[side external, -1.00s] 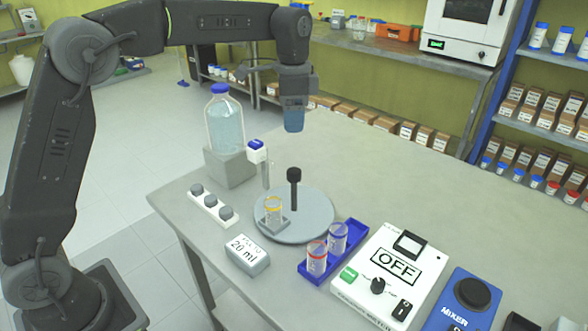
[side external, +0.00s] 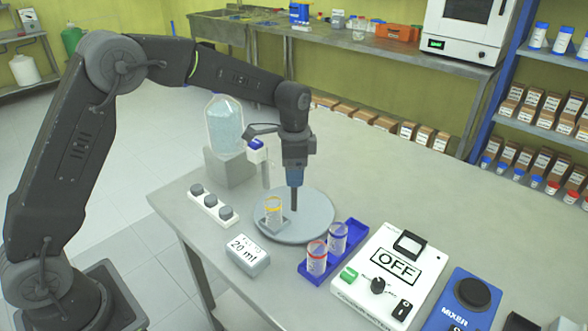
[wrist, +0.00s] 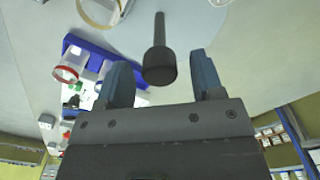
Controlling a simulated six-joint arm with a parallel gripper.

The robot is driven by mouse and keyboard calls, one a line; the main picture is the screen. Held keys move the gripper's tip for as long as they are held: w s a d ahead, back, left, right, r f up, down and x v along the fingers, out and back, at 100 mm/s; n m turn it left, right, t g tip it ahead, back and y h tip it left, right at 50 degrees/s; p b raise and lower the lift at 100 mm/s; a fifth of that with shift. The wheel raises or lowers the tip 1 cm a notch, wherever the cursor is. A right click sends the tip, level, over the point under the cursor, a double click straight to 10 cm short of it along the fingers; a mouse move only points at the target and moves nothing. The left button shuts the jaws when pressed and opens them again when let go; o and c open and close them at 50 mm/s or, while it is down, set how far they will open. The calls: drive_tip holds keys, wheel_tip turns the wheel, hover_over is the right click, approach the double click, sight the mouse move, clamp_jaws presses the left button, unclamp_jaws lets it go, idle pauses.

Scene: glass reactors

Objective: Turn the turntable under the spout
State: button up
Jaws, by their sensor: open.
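The spout (side external: 257,152), white with a blue top, stands behind the turntable's left side, next to the liquid bottle (side external: 225,130). My gripper (side external: 295,182) points down over the post, and its fingers hide the post's top. In the wrist view my open gripper (wrist: 163,80) has the knob of the post (wrist: 158,62) between its fingers, with gaps at both sides.
A blue rack (side external: 340,255) with two beakers stands right of the turntable. Beyond it are a white device reading OFF (side external: 390,275) and a blue mixer (side external: 465,300). A three-button strip (side external: 212,203) and a 20 ml box (side external: 247,255) lie in front. The table behind is clear.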

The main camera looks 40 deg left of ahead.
drive_tip(key=shift+f, duration=0.1)
drive_tip(key=shift+c, duration=0.4)
clamp_jaws()
